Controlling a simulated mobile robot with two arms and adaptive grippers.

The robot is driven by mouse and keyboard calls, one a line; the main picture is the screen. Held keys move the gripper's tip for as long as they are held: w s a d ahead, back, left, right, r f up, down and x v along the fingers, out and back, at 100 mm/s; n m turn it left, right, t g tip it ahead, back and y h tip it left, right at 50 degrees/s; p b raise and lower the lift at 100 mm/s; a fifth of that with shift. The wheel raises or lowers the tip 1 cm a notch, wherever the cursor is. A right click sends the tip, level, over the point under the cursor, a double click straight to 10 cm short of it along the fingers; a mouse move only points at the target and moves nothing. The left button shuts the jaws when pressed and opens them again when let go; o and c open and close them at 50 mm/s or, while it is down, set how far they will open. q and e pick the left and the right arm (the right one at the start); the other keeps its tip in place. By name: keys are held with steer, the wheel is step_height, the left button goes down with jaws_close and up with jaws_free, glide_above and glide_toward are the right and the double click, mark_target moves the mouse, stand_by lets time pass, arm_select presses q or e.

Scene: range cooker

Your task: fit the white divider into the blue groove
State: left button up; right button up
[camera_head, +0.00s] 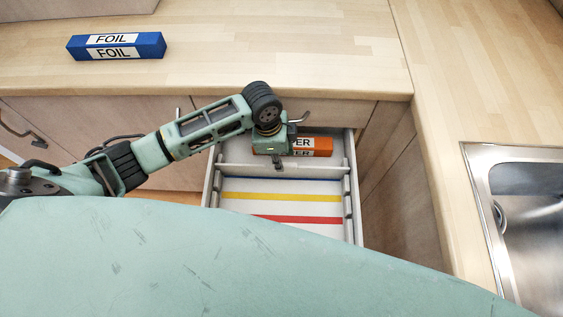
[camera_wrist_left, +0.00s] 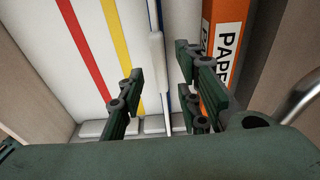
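The white divider (camera_head: 315,170) spans the open drawer from side to side, in front of the orange box. The blue groove (camera_head: 318,179) shows as a thin blue line along its near side. In the left wrist view the divider (camera_wrist_left: 156,62) is seen edge-on, with blue showing closely along it. Whether it is fully down in the groove I cannot tell. My left gripper (camera_head: 278,160) is over the divider's middle. In the wrist view its fingers (camera_wrist_left: 160,85) are apart, one on each side of the divider, with gaps. My right gripper is not in view.
The drawer floor has a yellow stripe (camera_head: 270,197) and a red stripe (camera_head: 285,219). An orange paper box (camera_head: 315,147) lies in the drawer's back section, close to the gripper. A blue foil box (camera_head: 116,47) lies on the counter. A sink (camera_head: 525,215) is at right.

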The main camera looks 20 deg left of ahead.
arm_select(q)
step_height(320, 180, up, 7)
steer(key=a, duration=0.1)
steer(key=shift+s, duration=0.15)
steer(key=shift+f, duration=0.15)
stand_by(0.4)
